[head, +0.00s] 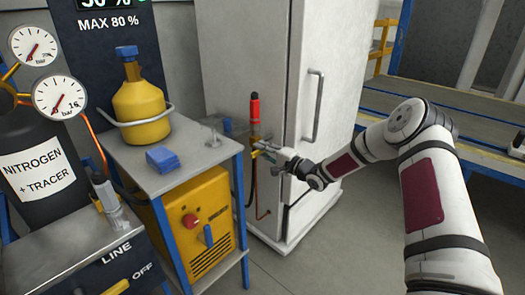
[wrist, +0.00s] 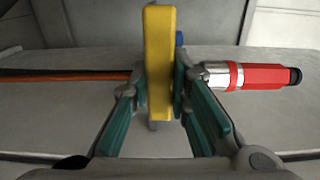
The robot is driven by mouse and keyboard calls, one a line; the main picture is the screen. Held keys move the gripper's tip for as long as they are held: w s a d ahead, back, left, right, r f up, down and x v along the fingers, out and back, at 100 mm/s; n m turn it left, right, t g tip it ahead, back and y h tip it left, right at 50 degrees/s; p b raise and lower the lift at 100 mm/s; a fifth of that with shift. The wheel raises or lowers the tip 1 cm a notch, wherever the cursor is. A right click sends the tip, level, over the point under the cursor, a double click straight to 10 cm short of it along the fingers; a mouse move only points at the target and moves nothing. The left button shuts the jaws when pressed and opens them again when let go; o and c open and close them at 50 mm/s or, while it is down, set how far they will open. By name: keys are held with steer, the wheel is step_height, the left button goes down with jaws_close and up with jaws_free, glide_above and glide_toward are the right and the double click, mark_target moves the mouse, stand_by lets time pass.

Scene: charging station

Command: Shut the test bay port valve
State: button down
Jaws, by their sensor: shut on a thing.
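In the wrist view a flat yellow valve handle (wrist: 159,85) stands upright between the fingers of my gripper (wrist: 160,92). The green-padded fingers close on it from both sides. A red-capped fitting with a silver collar (wrist: 258,77) runs off to the right of the handle. In the head view the same red-capped port (head: 254,110) stands upright in front of the white cabinet, on a brass-coloured body. My gripper (head: 264,150) is at the valve just below it. The fingers and wrist hide much of the valve body and handle in the head view.
The white cabinet (head: 245,60) with a vertical door handle (head: 314,105) stands behind the valve.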

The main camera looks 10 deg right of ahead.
steer(key=shift+d, duration=0.1)
steer(key=c, duration=1.5)
jaws_free()
steer(key=v, duration=1.2)
